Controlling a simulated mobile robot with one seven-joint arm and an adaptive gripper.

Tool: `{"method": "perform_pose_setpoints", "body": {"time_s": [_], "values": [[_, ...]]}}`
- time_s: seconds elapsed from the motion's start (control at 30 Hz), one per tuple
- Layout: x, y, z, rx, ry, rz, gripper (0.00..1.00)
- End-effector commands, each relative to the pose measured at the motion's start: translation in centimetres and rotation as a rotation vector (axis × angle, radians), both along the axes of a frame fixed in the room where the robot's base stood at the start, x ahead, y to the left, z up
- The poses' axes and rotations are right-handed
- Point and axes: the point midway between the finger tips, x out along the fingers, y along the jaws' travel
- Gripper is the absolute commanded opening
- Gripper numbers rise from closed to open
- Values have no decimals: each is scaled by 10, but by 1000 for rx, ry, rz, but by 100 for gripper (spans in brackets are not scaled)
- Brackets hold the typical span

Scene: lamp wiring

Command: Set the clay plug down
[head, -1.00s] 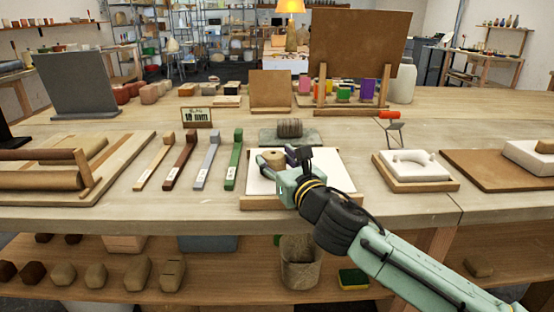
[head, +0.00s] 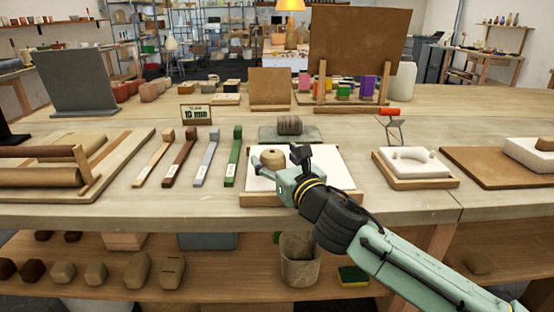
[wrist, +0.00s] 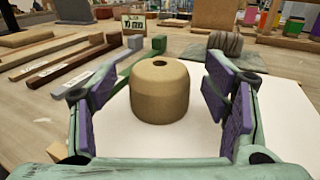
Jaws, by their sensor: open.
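The clay plug (wrist: 160,92), a tan rounded cylinder with a small hole in its top, stands upright on a white board. It also shows in the head view (head: 273,159). My gripper (wrist: 162,98) is open, with a purple-padded finger on each side of the plug and a visible gap on both sides. In the head view my gripper (head: 283,160) reaches in from the lower right over the white board (head: 320,175). My gripper partly covers the board in that view.
Several coloured sticks (head: 190,160) lie left of the board. A grey slab with a dark clay lump (head: 289,125) is behind it. A white mould (head: 412,163) stands to the right, and a sign (head: 196,114) at the back left.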

Motion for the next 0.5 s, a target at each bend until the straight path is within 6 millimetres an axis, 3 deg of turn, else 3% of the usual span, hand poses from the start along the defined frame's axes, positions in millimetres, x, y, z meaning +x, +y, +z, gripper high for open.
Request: {"method": "perform_pose_setpoints", "body": {"time_s": [0.17,0.5], "values": [[-1,0,8,0,0,0,69],[-61,-28,2,-6,-1,-6,69]]}}
